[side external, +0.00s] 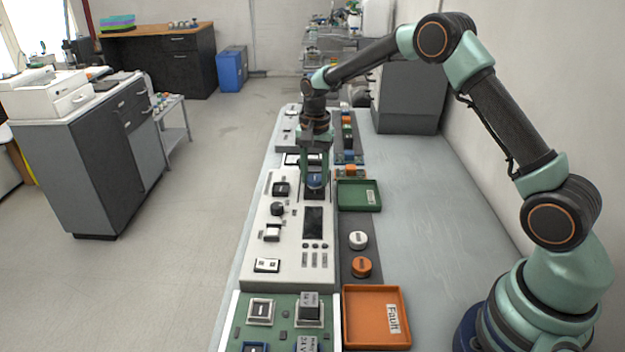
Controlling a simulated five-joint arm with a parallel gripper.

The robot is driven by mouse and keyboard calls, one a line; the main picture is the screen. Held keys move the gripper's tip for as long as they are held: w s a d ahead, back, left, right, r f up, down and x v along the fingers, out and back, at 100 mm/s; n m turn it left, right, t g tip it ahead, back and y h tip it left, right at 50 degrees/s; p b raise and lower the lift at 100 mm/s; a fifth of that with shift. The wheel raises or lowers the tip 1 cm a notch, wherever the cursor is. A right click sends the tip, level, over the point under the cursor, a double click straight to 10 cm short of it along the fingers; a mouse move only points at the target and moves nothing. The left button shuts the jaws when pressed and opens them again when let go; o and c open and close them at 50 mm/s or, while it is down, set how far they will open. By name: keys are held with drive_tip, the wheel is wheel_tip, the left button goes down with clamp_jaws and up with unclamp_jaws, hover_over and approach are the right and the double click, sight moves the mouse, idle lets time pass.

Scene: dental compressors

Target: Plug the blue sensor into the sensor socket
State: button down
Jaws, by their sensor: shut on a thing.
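A blue sensor (315,181) is between the fingers of my gripper (315,178). My gripper points straight down and is shut on it, over the far part of the white panel (290,240). The sensor sits at or just above the panel surface; I cannot tell whether it touches. The sensor socket is not clearly visible, and the gripper and sensor hide the panel area under them.
The panel carries a dark screen (314,222), a black knob (277,209) and switches. The right tabletop (430,220) is clear.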

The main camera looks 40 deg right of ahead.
drive_tip(key=shift+f, duration=0.85)
idle(0.7)
drive_tip(key=shift+c, duration=1.4)
unclamp_jaws()
drive_tip(key=shift+s+f, duration=0.1)
drive_tip(key=shift+c, duration=0.4)
drive_tip(key=shift+o, duration=1)
drive_tip(key=shift+d, duration=0.1)
drive_tip(key=shift+r, duration=3.65)
